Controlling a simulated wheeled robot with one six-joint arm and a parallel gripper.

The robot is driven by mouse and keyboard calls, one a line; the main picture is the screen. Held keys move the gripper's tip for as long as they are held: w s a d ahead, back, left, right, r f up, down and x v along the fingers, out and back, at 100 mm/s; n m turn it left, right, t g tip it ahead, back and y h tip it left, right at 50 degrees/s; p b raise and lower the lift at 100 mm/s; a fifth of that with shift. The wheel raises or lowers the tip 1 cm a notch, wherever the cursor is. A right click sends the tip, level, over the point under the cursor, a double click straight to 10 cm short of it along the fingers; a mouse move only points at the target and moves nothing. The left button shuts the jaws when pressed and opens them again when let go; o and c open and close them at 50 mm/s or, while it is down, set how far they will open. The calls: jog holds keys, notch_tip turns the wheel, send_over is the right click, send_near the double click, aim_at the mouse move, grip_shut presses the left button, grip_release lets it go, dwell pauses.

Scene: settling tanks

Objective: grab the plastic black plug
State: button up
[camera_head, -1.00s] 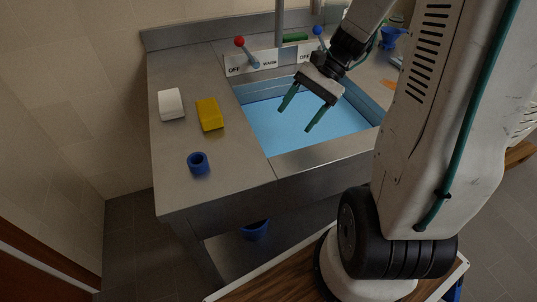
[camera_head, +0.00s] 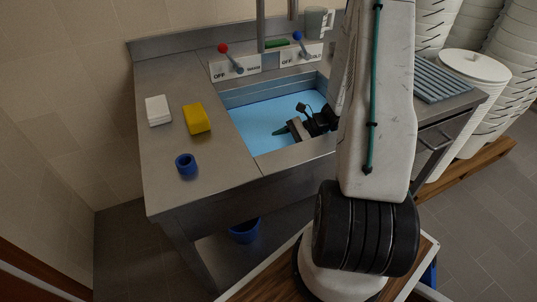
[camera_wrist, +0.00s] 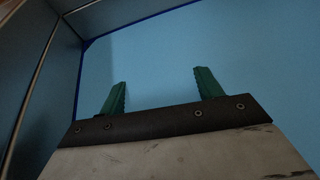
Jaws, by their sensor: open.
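I cannot make out a black plug in either view. My gripper (camera_head: 281,131) is down inside the blue-lined sink (camera_head: 245,123), partly hidden by my own arm. In the wrist view my gripper (camera_wrist: 158,78) shows two green fingers spread apart with nothing between them. Beyond them is only the plain light blue sink surface (camera_wrist: 155,50). The part of the sink behind my arm is hidden in the head view.
A white block (camera_head: 158,110), a yellow sponge (camera_head: 197,119) and a blue ring (camera_head: 186,165) lie on the left counter (camera_head: 165,75). Red (camera_head: 223,48) and blue (camera_head: 297,36) tap levers stand behind the sink. Dark sink walls (camera_wrist: 50,75) rise at left in the wrist view.

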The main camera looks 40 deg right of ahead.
aim_at(265, 150)
jog(key=x, duration=0.4)
jog(key=shift+a, duration=0.2)
jog(key=c, duration=1)
jog(key=shift+c, duration=0.2)
jog(key=shift+r, duration=0.15)
